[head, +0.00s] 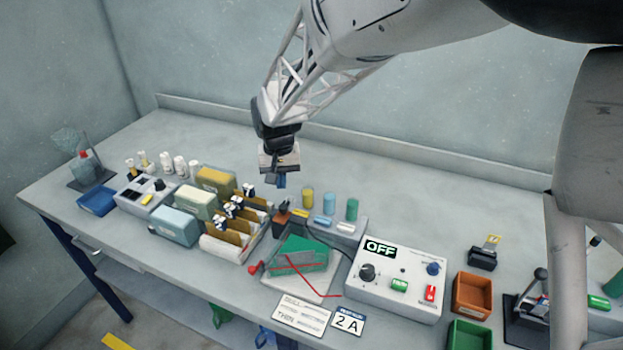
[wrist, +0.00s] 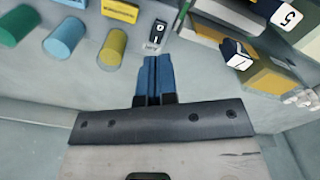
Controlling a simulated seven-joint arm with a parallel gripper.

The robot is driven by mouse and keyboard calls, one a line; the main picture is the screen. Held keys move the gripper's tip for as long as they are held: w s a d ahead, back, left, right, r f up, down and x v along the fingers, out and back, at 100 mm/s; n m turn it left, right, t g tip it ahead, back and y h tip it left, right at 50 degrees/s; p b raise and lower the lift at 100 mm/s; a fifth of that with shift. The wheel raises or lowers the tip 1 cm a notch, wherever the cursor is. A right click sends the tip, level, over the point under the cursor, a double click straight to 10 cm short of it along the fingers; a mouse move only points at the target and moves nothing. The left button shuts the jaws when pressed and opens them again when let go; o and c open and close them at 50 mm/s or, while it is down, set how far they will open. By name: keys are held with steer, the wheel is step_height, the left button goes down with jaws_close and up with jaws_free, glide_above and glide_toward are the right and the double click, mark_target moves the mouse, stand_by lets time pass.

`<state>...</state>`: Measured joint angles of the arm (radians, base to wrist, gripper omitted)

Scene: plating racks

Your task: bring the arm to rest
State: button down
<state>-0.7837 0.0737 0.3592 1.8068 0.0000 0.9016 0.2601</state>
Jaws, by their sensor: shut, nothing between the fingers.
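My gripper (head: 281,181) hangs from the arm above the middle of the bench, over the back of the rack area. In the wrist view its two blue fingers (wrist: 153,72) lie side by side, shut with nothing between them. The fingers point down toward the bench top and appear apart from everything on it. The bench (head: 420,190) is long and grey and stands against the wall.
Yellow, blue and green cylinders (head: 352,209) stand right of my gripper. A rack with brown panels and numbered clips (head: 235,209) is to its left. A power box marked OFF (head: 398,283) and an orange bin (head: 472,295) are at right. The bench's back strip is clear.

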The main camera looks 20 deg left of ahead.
steer(key=s+d+r+m, duration=0.1)
steer(key=d+r, duration=0.3)
steer(key=d, duration=0.6)
steer(key=s+d+r+m+t, duration=0.1)
steer(key=d+r, duration=0.3)
steer(key=d, duration=0.6)
steer(key=s+d+r+m, duration=0.1)
steer(key=d+r, duration=0.3)
steer(key=d, duration=0.7)
steer(key=s+d+m+t, duration=0.1)
steer(key=s+d+m, duration=0.2)
steer(key=s+d, duration=1.6)
steer(key=shift+s+d+t, duration=0.15)
steer(key=shift+d+t, duration=0.15)
steer(key=shift+d, duration=0.7)
steer(key=shift+a, duration=0.1)
